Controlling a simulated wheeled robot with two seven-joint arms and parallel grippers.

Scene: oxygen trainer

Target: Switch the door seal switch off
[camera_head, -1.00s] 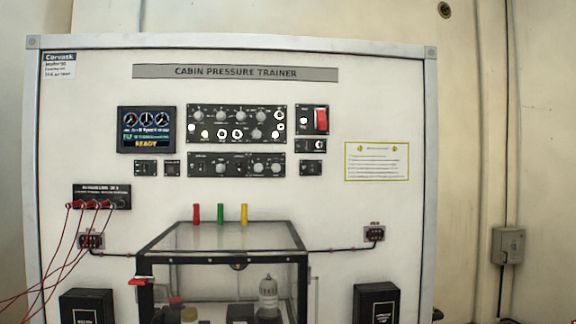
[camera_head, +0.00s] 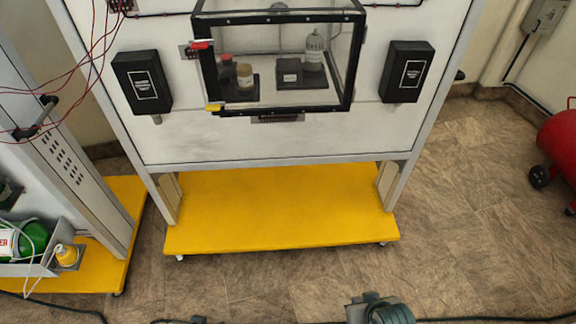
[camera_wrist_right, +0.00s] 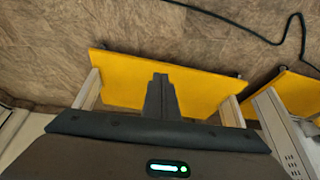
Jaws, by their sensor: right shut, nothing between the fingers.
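The head view shows the lower part of the white trainer panel (camera_head: 250,140) and its clear, black-framed chamber (camera_head: 350,90). A red tab (camera_head: 202,44) and a yellow tab (camera_head: 214,107) sit on the chamber's left edge. I cannot make out a door seal switch; the panel's upper controls are out of frame. My right gripper (camera_head: 380,312) is at the bottom edge, well apart from the panel. In the right wrist view its fingers (camera_wrist_right: 160,97) are together and empty. A dark sliver at the bottom, left of middle, looks like part of my left arm; its jaws cannot be seen.
A yellow base (camera_head: 280,215) juts out under the panel. Another stand (camera_head: 80,200) with red leads is at left, with a green bottle (camera_head: 33,238). A red tank (camera_head: 560,145) is at right. Dark cable crosses the floor, which is otherwise clear in front.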

